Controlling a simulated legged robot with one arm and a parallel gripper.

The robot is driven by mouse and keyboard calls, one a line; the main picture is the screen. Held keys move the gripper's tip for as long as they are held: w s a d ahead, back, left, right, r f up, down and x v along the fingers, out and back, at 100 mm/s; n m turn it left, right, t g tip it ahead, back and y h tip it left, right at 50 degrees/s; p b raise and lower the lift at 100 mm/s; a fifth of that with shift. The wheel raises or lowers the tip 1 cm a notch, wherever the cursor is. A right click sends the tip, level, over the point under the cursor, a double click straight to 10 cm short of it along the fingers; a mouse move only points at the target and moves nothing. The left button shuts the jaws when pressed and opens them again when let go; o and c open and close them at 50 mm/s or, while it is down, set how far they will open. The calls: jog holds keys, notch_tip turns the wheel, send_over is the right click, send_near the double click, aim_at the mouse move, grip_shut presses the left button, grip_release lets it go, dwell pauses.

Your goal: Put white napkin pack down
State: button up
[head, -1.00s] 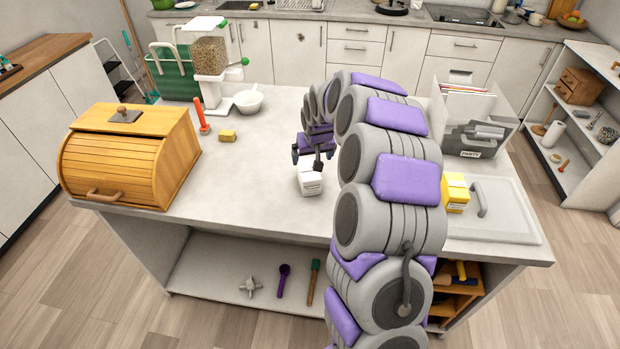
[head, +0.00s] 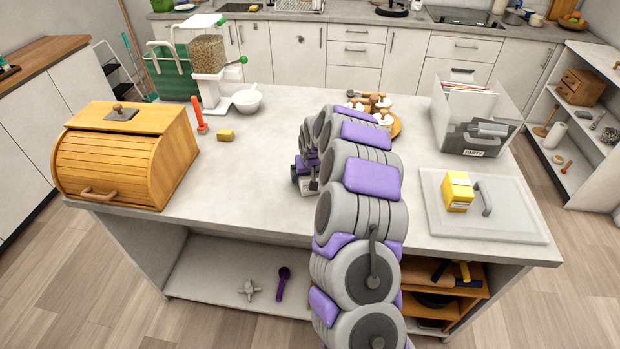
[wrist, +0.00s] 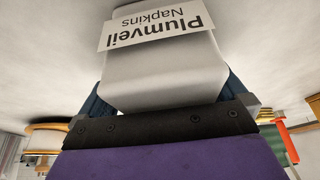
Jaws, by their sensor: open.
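The white napkin pack (wrist: 160,70) fills the middle of the wrist view, its label reading "Plumveil Napkins" upside down. In the head view the pack (head: 309,189) is mostly hidden by my gripper (head: 304,178) and appears to sit on the island countertop (head: 250,190). In the wrist view, my gripper's dark blue fingers (wrist: 165,98) stand on either side of the pack. The gripper is open around it. Whether the fingers touch its sides is unclear.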

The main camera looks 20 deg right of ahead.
jog(key=shift+a+r, duration=0.15)
jog(key=shift+a, duration=0.4)
jog(key=shift+d+f, duration=0.25)
jog(key=shift+d, duration=0.25)
jog(key=shift+a, duration=0.4)
jog(key=c, duration=1.1)
jog(key=shift+d, duration=0.25)
jog(key=shift+c, duration=0.4)
jog(key=shift+r, duration=0.15)
